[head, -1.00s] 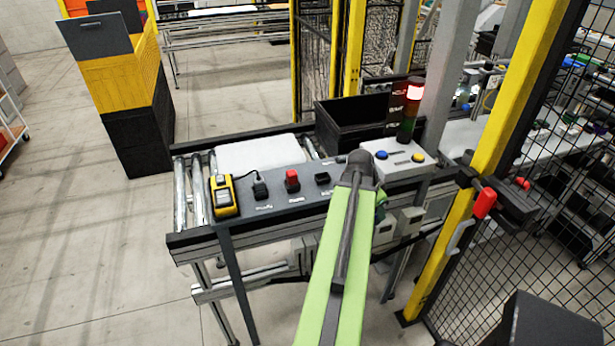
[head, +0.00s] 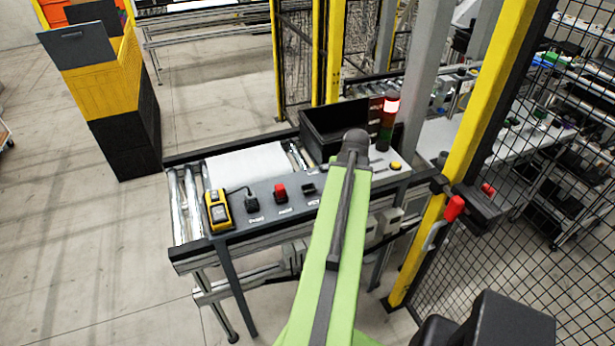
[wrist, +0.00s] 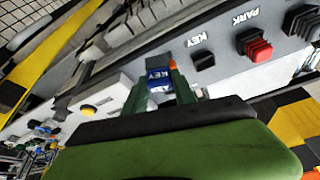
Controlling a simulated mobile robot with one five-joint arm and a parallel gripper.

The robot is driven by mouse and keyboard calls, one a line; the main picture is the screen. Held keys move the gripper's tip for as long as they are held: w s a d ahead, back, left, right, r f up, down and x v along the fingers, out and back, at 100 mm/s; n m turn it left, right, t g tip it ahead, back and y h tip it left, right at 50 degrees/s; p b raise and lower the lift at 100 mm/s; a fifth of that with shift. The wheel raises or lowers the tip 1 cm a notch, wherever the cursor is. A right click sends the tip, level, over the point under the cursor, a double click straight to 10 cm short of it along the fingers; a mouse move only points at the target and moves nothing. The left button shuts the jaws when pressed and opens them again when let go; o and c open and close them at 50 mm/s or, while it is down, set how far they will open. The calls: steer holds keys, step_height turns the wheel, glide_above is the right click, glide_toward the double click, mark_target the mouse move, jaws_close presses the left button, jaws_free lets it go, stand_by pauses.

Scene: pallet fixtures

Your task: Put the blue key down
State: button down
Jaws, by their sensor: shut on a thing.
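The blue key (wrist: 158,84) shows in the wrist view as a blue block with white KEY lettering. My gripper (wrist: 157,76) is shut on it, with a green finger on each side. The black socket marked KEY (wrist: 203,60) is on the grey panel, just right of the key in this view and apart from it. In the head view the socket (head: 308,188) sits at the right of the panel's row. There my green arm hides the gripper and the blue key.
The red PARK piece (head: 281,193), a black plug and a yellow handheld device (head: 218,212) stand left of the socket. A yellow post (head: 470,150) and mesh fence stand right.

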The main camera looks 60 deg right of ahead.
steer(key=r+n, duration=0.1)
steer(key=w+r+p, duration=0.1)
steer(key=shift+w+d+r+n, duration=0.15)
steer(key=shift+d+r+n, duration=0.05)
steer(key=shift+r+n, duration=0.2)
steer(key=shift+n+t+y, duration=0.4)
steer(key=shift+n, duration=0.2)
steer(key=w+f+b, duration=0.2)
steer(key=w, duration=0.2)
steer(key=w+f+b, duration=0.2)
steer(key=w, duration=0.2)
steer(key=w+f+b, duration=0.3)
steer(key=w, duration=0.1)
steer(key=shift+w, duration=0.3)
step_height(320, 180, down, 4)
steer(key=b, duration=0.4)
steer(key=shift+f, duration=0.1)
steer(key=shift+r, duration=0.2)
steer(key=shift+f, duration=0.1)
steer(key=c, duration=1)
jaws_free()
